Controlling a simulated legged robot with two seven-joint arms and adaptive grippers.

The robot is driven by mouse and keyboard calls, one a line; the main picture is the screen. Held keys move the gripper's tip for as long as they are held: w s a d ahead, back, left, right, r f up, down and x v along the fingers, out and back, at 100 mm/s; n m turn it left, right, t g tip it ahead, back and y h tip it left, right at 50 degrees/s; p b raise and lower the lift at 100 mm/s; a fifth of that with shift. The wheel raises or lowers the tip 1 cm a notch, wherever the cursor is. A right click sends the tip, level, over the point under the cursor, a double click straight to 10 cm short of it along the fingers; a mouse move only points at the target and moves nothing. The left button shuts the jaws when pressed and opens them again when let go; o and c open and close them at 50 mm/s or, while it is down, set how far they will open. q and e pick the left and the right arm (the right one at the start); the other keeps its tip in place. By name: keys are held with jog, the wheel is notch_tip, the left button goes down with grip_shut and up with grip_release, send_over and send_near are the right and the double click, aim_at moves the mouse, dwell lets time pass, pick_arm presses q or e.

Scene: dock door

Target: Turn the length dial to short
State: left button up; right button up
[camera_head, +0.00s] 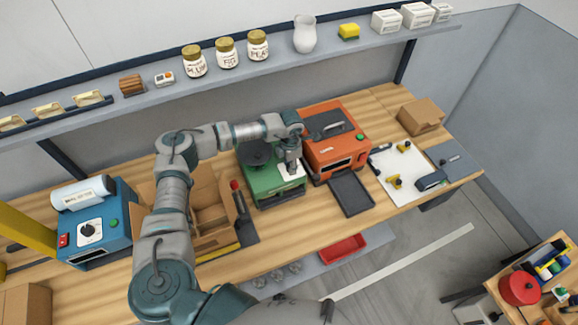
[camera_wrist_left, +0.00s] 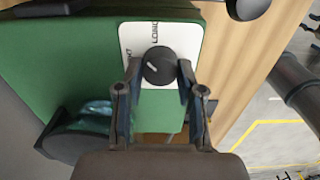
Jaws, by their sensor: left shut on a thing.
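The green machine (camera_head: 262,182) stands on the wooden bench, with a white label plate (camera_head: 299,172) on its top. In the left wrist view, the black round length dial (camera_wrist_left: 159,65) sits on the white plate (camera_wrist_left: 134,33), which carries the word LONG and a partly hidden word ending in T. A short pale mark shows on the dial's face. My left gripper (camera_wrist_left: 160,72) reaches down from above and is shut on the dial, one finger on each side. It also shows in the head view (camera_head: 291,166), hiding the dial there. My right gripper is not in view.
An orange machine (camera_head: 335,150) with a dark tray stands close to the right of the green one. An open cardboard box (camera_head: 208,212) and a blue machine (camera_head: 92,238) are to the left. A shelf (camera_head: 280,62) with jars runs along the wall behind.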

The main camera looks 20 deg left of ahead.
pick_arm(q)
jog(key=n+b, duration=0.1)
jog(key=n, duration=0.4)
jog(key=shift+w+d+b, duration=0.1)
jog(key=shift+d+b, duration=0.05)
jog(key=shift+b, duration=0.15)
jog(key=shift+w+r+n+b, duration=0.1)
jog(key=shift+n+b, duration=0.25)
jog(key=shift+n, duration=1.65)
